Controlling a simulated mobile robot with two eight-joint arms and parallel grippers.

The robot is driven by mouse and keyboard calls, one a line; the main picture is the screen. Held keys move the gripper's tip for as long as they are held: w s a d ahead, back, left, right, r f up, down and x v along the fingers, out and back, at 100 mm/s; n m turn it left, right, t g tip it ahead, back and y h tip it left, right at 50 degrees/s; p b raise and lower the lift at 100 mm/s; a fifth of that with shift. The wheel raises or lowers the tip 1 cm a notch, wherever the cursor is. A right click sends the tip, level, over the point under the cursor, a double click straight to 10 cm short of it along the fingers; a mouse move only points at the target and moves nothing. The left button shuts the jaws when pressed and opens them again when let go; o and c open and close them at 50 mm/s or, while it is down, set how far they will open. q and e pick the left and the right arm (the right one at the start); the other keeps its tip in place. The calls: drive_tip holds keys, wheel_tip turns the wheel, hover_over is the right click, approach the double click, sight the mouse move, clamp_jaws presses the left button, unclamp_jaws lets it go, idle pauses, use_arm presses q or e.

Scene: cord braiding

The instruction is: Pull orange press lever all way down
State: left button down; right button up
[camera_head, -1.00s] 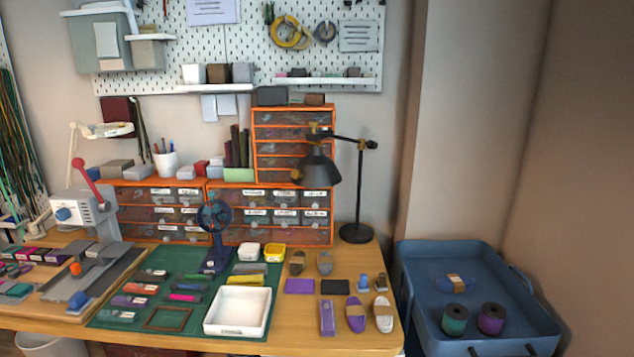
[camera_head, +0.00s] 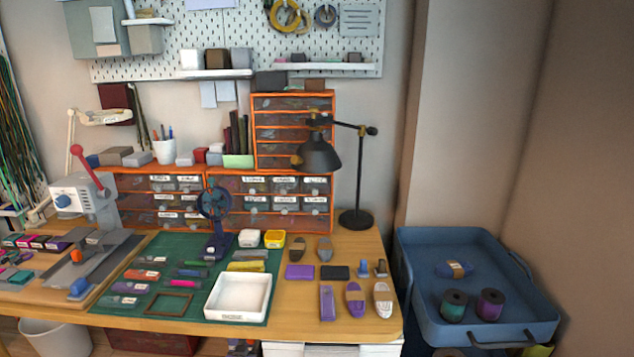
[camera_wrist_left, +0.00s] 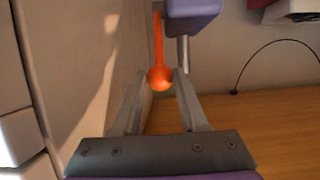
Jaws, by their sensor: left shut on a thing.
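The orange press lever (camera_wrist_left: 157,40) shows in the left wrist view as a thin orange rod ending in a round orange knob (camera_wrist_left: 160,79). How far down the lever stands I cannot tell. Neither gripper shows in the head view, and the orange lever cannot be made out there. My right gripper is in no view.
In the head view, a grey machine (camera_head: 98,196) with a red-knobbed handle stands on the left of the wooden workbench (camera_head: 330,322). A green mat with a white tray (camera_head: 238,297) lies mid-bench. A black lamp (camera_head: 318,155) stands behind. A blue cart (camera_head: 478,333) stands at right.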

use_arm(q)
drive_tip(key=shift+s+f, duration=0.15)
drive_tip(key=shift+f, duration=0.05)
drive_tip(key=shift+s+f+b, duration=0.55)
drive_tip(key=shift+s+f, duration=0.4)
drive_tip(key=shift+f, duration=0.25)
drive_tip(key=f, duration=0.1)
drive_tip(key=s+f+b, duration=0.1)
drive_tip(key=b, duration=0.1)
drive_tip(key=shift+s+a+f, duration=0.1)
drive_tip(key=shift+s+f, duration=0.15)
drive_tip(key=shift+f, duration=0.15)
